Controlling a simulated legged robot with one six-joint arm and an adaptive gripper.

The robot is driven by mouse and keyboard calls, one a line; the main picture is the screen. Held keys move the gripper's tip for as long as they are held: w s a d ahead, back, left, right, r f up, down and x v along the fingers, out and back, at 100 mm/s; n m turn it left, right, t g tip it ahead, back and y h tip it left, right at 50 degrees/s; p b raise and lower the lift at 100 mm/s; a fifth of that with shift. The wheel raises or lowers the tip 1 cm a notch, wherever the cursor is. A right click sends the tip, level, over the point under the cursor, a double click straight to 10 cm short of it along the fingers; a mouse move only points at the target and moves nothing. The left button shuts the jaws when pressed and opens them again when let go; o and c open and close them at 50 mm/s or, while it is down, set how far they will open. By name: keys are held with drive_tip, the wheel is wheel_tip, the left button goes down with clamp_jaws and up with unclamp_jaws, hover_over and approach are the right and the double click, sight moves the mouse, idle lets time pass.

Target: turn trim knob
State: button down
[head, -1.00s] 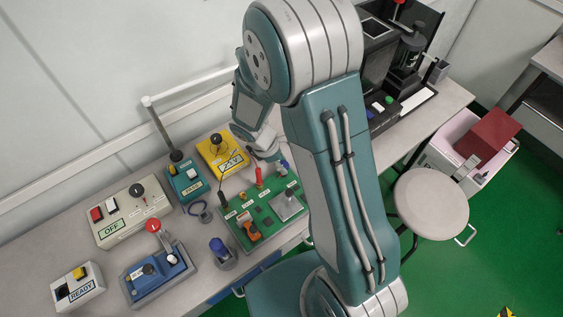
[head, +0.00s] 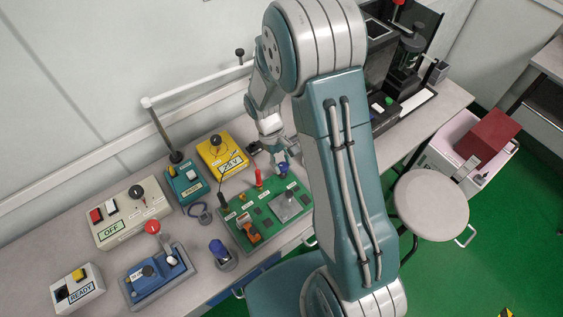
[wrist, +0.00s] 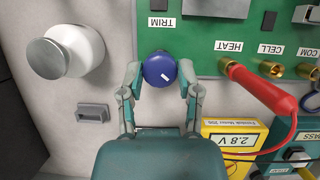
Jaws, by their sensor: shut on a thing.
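The trim knob (wrist: 160,68) is a round blue knob with a white pointer mark, beside the TRIM label on the green board (wrist: 205,40). In the wrist view my gripper (wrist: 160,78) has one finger on each side of the knob, shut on it. In the head view the green board (head: 240,235) lies near the bench's front edge, and the blue knob (head: 283,169) is at its far right corner under my gripper (head: 281,160). The yellow meter (wrist: 228,140) reads 2.8 V.
A red probe (wrist: 262,88) stands in the HEAT socket, close to the right finger. A white cylinder with a grey top (wrist: 65,52) is left of the knob. In the head view, several tester boxes, including the OFF box (head: 130,212), fill the bench's left side.

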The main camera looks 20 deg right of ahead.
drive_tip(key=shift+d+m+y, duration=0.1)
drive_tip(key=shift+m+y, duration=0.6)
drive_tip(key=shift+m, duration=1)
drive_tip(key=shift+c, duration=1.5)
unclamp_jaws()
drive_tip(key=v, duration=1.2)
drive_tip(key=shift+w, duration=0.2)
drive_tip(key=shift+f, duration=0.1)
